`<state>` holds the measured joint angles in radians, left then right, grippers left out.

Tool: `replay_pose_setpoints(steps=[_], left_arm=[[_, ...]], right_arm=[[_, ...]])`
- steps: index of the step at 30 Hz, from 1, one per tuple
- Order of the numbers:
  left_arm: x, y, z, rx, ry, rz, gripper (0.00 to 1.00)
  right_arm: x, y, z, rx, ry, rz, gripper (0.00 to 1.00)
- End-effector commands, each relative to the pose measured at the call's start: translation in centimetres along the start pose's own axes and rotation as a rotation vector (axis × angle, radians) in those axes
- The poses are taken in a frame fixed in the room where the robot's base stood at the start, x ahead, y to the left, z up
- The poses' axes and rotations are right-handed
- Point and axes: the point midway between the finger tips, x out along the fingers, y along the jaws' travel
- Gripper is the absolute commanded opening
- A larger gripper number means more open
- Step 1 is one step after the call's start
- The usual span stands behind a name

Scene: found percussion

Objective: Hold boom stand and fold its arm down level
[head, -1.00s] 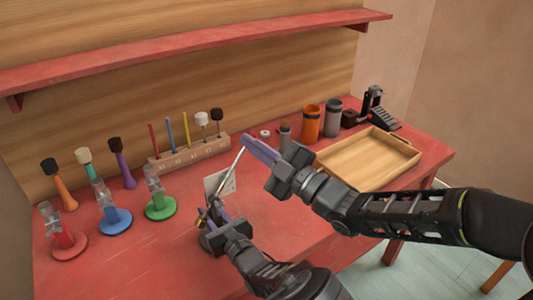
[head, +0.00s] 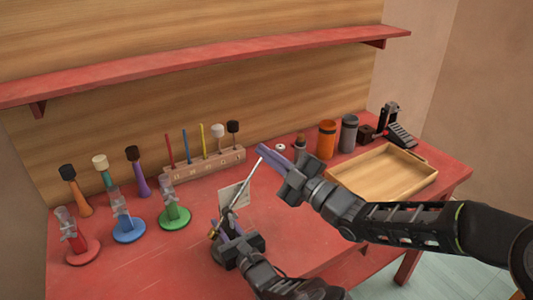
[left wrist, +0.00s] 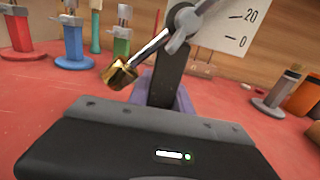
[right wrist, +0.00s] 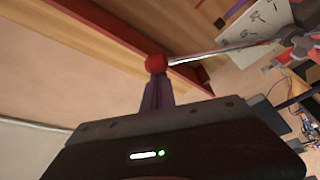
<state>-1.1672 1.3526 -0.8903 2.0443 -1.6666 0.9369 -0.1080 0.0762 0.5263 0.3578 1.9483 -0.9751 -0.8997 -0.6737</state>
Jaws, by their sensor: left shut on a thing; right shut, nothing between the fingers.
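The boom stand has a dark post (left wrist: 167,80), a silver wing nut (left wrist: 182,22) at its joint and a brass weight (left wrist: 120,73) on the arm's short end. My left gripper (head: 232,238) is shut on the post. The thin silver boom arm (head: 246,183) slants steeply up to the right. Its red ball tip (right wrist: 156,63) shows in the right wrist view at the ends of my right gripper's purple fingers. My right gripper (head: 266,153) is shut and empty; I cannot tell whether it touches the tip. A white scale card (left wrist: 228,22) marked 20 and 0 stands behind the joint.
Red, blue and green stands (head: 128,230) are at the left, with several mallets behind them. A wooden block of sticks (head: 204,165) is near the back wall. Orange (head: 326,140) and grey cups and a wooden tray (head: 385,172) are at the right. Red table is clear front left.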

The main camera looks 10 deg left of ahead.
Motion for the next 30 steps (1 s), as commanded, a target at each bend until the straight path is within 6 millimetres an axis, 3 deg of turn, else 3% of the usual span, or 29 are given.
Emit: replay_pose_setpoints(steps=[11, 20, 30], left_arm=[[0.0, 0.0, 0.0, 0.000, 0.000, 0.001, 0.00], [0.0, 0.0, 0.0, 0.000, 0.000, 0.001, 0.00], [0.0, 0.0, 0.0, 0.000, 0.000, 0.001, 0.00]], right_arm=[[-0.8, 0.0, 2.2, 0.111, -0.003, 0.039, 0.00], [-2.1, -0.6, 6.1, 0.329, -0.003, 0.114, 0.00], [-3.8, -2.8, 11.0, 0.623, -0.003, 0.217, 0.00]])
